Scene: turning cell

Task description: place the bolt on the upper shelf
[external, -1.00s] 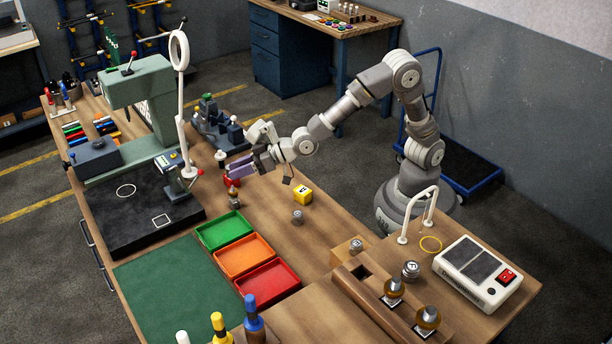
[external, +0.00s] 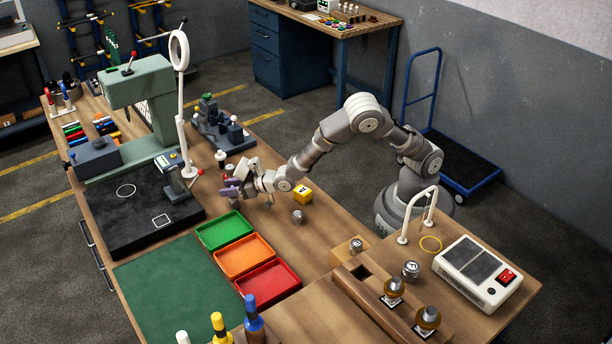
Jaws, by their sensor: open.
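My gripper (external: 232,187), with purple fingers, is low over the bench, just beyond the green tray (external: 220,231). It is open and surrounds or covers small parts there. A small dark grey part (external: 235,203) shows just below the fingers; I cannot tell whether it is the bolt or whether the fingers touch it. A small grey metal piece (external: 298,216) stands apart on the bench, right of the trays. I cannot make out a bolt for certain, nor a shelf clearly matching the upper shelf.
Orange (external: 243,256) and red (external: 268,287) trays lie in front. A white ring-topped lamp (external: 181,110) stands left of the gripper. A dark fixture (external: 222,132) stands behind it. A white-handled frame (external: 418,216) is at right.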

